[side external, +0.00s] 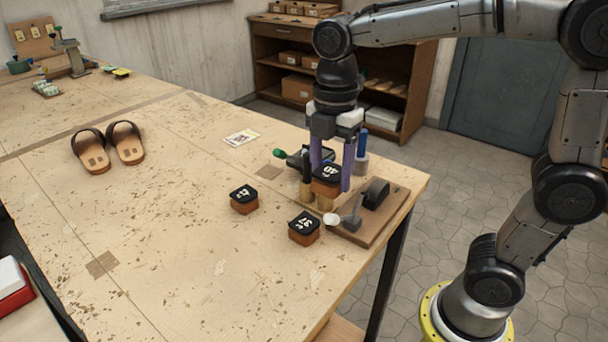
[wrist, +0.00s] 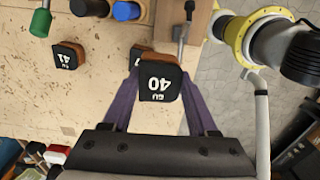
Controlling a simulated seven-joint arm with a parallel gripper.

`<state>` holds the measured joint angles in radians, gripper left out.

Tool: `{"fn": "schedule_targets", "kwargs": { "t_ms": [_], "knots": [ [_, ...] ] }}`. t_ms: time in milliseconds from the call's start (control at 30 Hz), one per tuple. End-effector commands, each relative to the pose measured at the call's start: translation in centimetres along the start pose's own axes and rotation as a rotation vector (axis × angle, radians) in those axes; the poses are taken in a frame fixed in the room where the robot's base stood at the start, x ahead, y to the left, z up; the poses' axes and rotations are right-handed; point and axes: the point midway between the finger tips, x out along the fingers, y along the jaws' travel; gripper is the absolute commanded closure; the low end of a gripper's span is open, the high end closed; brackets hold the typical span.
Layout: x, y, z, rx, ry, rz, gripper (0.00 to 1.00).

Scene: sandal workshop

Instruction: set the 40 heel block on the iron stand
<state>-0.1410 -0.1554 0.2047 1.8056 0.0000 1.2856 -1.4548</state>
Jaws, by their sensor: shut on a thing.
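My gripper (side external: 328,172) has purple fingers and is shut on the 40 heel block (side external: 326,182), a brown block with a black top. In the wrist view, the 40 heel block (wrist: 160,84) sits between the fingers with its white number showing upside down. The block appears held above the table near its right end, just left of a wooden board with a black roller-like part. A grey metal stand (side external: 70,55) is at the far left, well away from my gripper; I cannot tell for certain that it is the iron stand.
The 41 block (side external: 244,198) and another black-topped block (side external: 304,230) lie nearby. The wooden board (side external: 358,234) carries a grey lever. Sandals (side external: 108,146) lie left; the table's middle is mostly clear.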

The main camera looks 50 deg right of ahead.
Motion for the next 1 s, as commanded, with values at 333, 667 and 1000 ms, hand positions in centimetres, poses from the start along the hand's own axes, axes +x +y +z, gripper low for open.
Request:
{"fn": "schedule_targets", "kwargs": {
  "t_ms": [333,667,1000],
  "knots": [
    [-2.4,-0.9,0.2,-0.104,0.0,0.001,0.96],
    [-5.3,9.1,6.1,-0.161,0.0,-0.003,0.96],
    [-2.8,15.0,16.3,-0.025,0.001,-0.003,0.96]
  ]
}}
